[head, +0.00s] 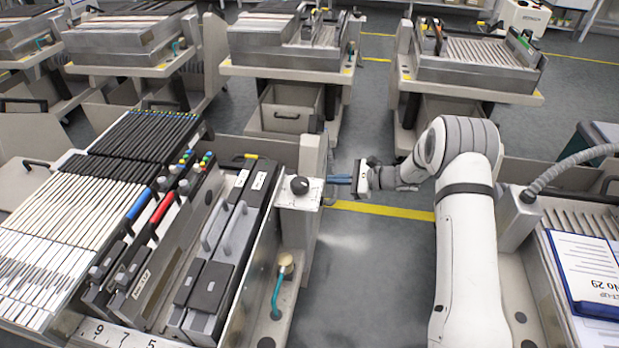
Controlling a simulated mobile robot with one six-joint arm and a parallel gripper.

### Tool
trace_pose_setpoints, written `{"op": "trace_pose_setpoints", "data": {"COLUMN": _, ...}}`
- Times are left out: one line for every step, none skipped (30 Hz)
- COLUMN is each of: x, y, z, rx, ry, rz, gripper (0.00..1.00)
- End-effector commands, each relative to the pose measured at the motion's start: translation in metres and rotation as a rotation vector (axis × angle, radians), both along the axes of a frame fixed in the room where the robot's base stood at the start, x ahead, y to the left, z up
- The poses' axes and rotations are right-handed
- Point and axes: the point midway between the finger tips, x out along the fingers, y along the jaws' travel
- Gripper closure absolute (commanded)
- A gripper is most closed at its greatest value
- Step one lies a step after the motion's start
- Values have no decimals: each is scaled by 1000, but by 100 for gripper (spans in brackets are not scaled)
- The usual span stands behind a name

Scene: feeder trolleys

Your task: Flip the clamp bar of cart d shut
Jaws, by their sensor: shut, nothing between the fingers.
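My gripper (341,180) has blue fingertips, is shut and empty, and points left. Its tips are close to the right edge of the large feeder cart (312,160) in the left foreground; I cannot tell whether they touch it. A small metal plate (299,200) with a black knob (299,185) sits on that edge, left of the fingertips. A thin grey bar (329,145) shows at the edge near the fingertips. I cannot tell whether it is the clamp bar. No cart letter is readable, so I cannot confirm which cart is d.
A teal lever (276,297) below a brass knob (285,262) is on the near cart's side. Several carts stand behind, one at the back right (480,80). A clipboard (590,275) lies at right. The floor aisle with a yellow line (385,210) is clear.

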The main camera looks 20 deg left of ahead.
Motion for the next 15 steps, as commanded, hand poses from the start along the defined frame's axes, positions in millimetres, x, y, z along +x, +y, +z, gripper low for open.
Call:
{"op": "trace_pose_setpoints", "data": {"x": 0, "y": 0, "z": 0, "rx": 0, "ry": 0, "rz": 1, "gripper": 100}}
{"op": "trace_pose_setpoints", "data": {"x": 0, "y": 0, "z": 0, "rx": 0, "ry": 0, "rz": 1, "gripper": 100}}
{"op": "trace_pose_setpoints", "data": {"x": 0, "y": 0, "z": 0, "rx": 0, "ry": 0, "rz": 1, "gripper": 100}}
{"op": "trace_pose_setpoints", "data": {"x": -1, "y": 1, "z": 0, "rx": -1, "ry": 1, "rz": 2, "gripper": 100}}
{"op": "trace_pose_setpoints", "data": {"x": -1, "y": 1, "z": 0, "rx": -1, "ry": 1, "rz": 2, "gripper": 100}}
{"op": "trace_pose_setpoints", "data": {"x": -1, "y": 3, "z": -1, "rx": -1, "ry": 1, "rz": 3, "gripper": 100}}
{"op": "trace_pose_setpoints", "data": {"x": -1, "y": 4, "z": -1, "rx": -1, "ry": 0, "rz": 3, "gripper": 100}}
{"op": "trace_pose_setpoints", "data": {"x": -1, "y": 7, "z": -2, "rx": -1, "ry": 0, "rz": 4, "gripper": 100}}
{"op": "trace_pose_setpoints", "data": {"x": -1, "y": 11, "z": -4, "rx": -1, "ry": 1, "rz": 5, "gripper": 100}}
{"op": "trace_pose_setpoints", "data": {"x": -2, "y": 15, "z": -5, "rx": -1, "ry": 1, "rz": 5, "gripper": 100}}
{"op": "trace_pose_setpoints", "data": {"x": -2, "y": 19, "z": -7, "rx": -1, "ry": 2, "rz": 5, "gripper": 100}}
{"op": "trace_pose_setpoints", "data": {"x": -2, "y": 26, "z": -9, "rx": -1, "ry": 2, "rz": 6, "gripper": 100}}
{"op": "trace_pose_setpoints", "data": {"x": -2, "y": 32, "z": -12, "rx": -2, "ry": 2, "rz": 7, "gripper": 100}}
{"op": "trace_pose_setpoints", "data": {"x": -2, "y": 38, "z": -13, "rx": -3, "ry": 1, "rz": 7, "gripper": 100}}
{"op": "trace_pose_setpoints", "data": {"x": -2, "y": 46, "z": -16, "rx": -1, "ry": 1, "rz": 6, "gripper": 100}}
